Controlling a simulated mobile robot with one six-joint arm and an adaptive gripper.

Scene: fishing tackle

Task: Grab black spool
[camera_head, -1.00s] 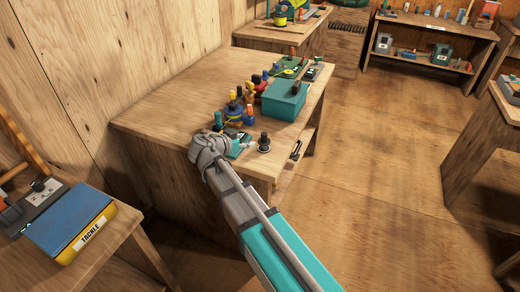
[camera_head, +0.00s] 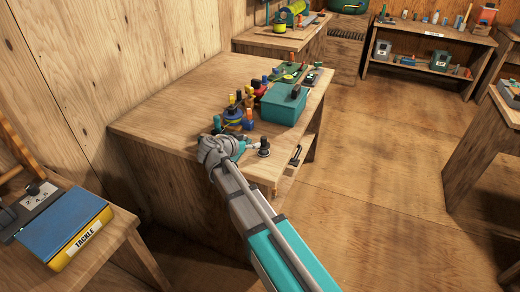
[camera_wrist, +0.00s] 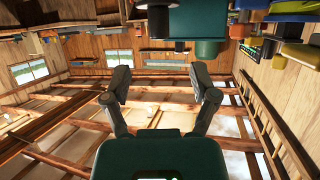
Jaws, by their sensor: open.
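A small black spool (camera_head: 264,148) stands upright on the wooden table (camera_head: 160,112), near its front edge in the head view. My gripper (camera_head: 243,147) is just left of it, low over the table, with a small gap between them. In the wrist view my gripper (camera_wrist: 162,88) has its two fingers wide apart with nothing between them. That view is upside down, and I cannot make out the black spool for sure in it. The wrist hides part of the gripper in the head view.
Behind the spool stand a teal box (camera_head: 284,104) and several coloured spools, one blue and yellow (camera_head: 233,119). A dark tool (camera_head: 295,155) lies at the right edge. A blue tackle box (camera_head: 62,226) sits on the left table. The table's left part is bare.

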